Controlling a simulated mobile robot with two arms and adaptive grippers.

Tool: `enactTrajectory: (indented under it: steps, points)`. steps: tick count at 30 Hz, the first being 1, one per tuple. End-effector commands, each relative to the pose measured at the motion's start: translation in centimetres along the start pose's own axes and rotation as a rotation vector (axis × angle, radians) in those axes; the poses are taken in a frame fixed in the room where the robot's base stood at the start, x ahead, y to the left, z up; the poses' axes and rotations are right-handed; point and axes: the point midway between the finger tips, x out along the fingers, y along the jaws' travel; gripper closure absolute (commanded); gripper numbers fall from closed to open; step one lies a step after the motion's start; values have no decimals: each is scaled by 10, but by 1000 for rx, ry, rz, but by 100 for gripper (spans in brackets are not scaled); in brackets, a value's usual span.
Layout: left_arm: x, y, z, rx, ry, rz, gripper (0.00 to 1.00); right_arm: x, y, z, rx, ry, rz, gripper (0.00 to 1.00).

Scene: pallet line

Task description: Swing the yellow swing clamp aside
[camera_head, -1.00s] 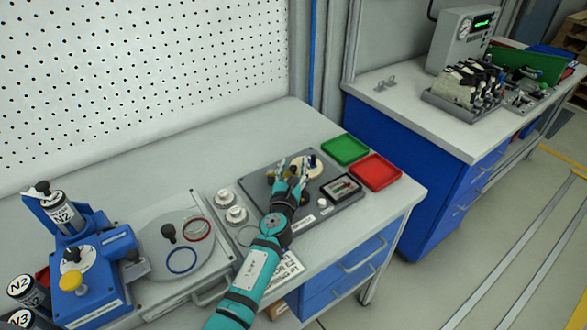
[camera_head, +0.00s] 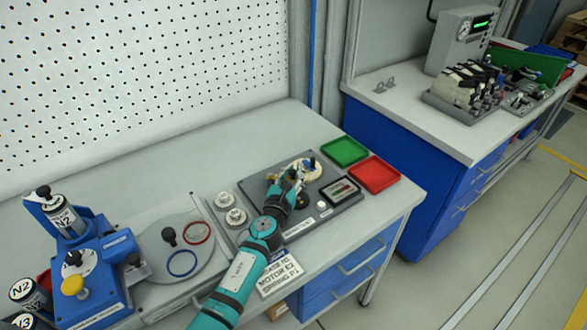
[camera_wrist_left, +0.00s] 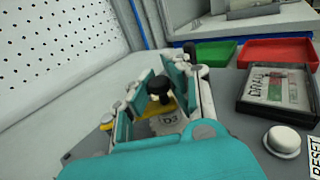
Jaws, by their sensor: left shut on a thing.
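My left gripper (camera_head: 291,181) reaches over the dark fixture plate (camera_head: 335,200) on the near bench. In the left wrist view the gripper (camera_wrist_left: 162,85) is shut on the black knob (camera_wrist_left: 159,88), with a yellow piece of the swing clamp (camera_wrist_left: 168,104) just below it. The fingers hide most of the clamp in the head view. A cream round part (camera_head: 311,173) with a blue-topped post lies just beyond the fingertips. My right gripper is not in view.
Green (camera_head: 344,151) and red (camera_head: 374,174) trays sit at the bench's right end. A small framed display (camera_head: 341,189) and a white button (camera_head: 321,206) are right of the gripper. White round fittings (camera_head: 230,209) stand to its left.

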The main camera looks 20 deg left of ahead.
Motion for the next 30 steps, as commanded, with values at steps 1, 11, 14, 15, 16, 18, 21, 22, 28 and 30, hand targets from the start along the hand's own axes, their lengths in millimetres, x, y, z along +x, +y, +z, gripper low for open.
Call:
enactTrajectory:
  steps: [1,11,14,15,16,18,21,22,28,30]
  points:
    - [-2,2,-2,8,6,-9,100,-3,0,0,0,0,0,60]
    - [-3,1,-4,7,7,-14,82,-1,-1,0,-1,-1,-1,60]
    - [-3,1,-3,5,6,-15,69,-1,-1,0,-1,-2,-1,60]
    - [-2,1,-3,5,6,-15,64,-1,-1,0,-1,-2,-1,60]
    - [-2,1,-3,4,6,-15,60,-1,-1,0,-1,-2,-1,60]
    - [-2,1,-2,4,5,-15,57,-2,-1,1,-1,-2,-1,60]
    - [-2,1,-2,3,4,-16,57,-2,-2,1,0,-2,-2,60]
    - [-2,0,-2,3,4,-16,57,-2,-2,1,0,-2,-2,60]
    - [-10,2,-2,5,3,-16,57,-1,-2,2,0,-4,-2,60]
    - [-19,2,-2,7,3,-16,57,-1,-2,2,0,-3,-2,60]
